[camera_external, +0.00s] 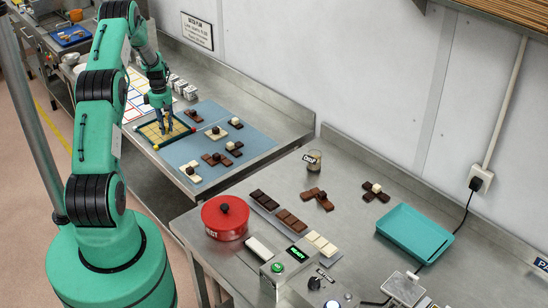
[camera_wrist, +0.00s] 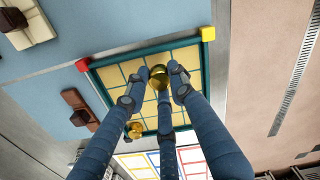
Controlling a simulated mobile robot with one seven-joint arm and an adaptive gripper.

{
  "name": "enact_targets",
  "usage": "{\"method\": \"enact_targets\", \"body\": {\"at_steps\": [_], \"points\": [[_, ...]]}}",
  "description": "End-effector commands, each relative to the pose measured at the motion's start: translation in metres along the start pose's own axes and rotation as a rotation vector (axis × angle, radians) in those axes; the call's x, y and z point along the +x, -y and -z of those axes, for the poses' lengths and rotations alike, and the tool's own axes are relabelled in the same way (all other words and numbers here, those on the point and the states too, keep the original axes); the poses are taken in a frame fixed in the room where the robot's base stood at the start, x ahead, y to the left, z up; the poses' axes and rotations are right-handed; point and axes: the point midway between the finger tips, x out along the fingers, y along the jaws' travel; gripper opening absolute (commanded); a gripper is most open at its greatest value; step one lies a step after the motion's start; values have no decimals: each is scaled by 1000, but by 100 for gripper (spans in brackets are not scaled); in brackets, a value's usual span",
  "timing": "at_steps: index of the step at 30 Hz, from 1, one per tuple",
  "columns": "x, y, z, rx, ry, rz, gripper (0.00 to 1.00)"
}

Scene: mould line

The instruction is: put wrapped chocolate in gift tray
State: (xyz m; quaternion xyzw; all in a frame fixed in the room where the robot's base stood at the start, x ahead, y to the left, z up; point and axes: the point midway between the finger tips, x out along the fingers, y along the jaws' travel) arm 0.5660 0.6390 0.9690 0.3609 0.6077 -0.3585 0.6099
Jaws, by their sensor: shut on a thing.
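The gift tray (camera_external: 176,138) is a shallow tray with a green rim and a yellow grid of compartments, lying on the far bench; it also fills the middle of the wrist view (camera_wrist: 145,53). My gripper (camera_external: 166,130), with three blue-grey fingers, points down over the tray. Its fingers are shut on a gold wrapped chocolate (camera_wrist: 158,76), seen between the fingertips in the wrist view. I cannot tell whether this chocolate touches the tray floor. Another gold piece (camera_wrist: 135,130) sits in a tray compartment, partly beside a finger.
Several chocolate pieces (camera_external: 216,159) lie on the blue mat (camera_external: 252,139) right of the tray. A coloured-frame sheet (camera_wrist: 140,160) lies beyond. The near bench holds a red pot (camera_external: 225,222), chocolate bars (camera_external: 292,219) and an empty teal tray (camera_external: 413,232).

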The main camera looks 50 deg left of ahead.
Motion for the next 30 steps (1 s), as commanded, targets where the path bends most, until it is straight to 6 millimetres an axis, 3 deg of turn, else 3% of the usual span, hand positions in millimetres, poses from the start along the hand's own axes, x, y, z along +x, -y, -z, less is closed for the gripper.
{"method": "enact_targets", "body": {"at_steps": [7, 22, 23, 30], "points": [[22, 1, 0, 0, 1, 1, 8], [29, 1, 0, 0, 0, 0, 8], [28, 1, 0, 0, 0, 0, 29], [28, 0, 0, 0, 0, 0, 31]]}}
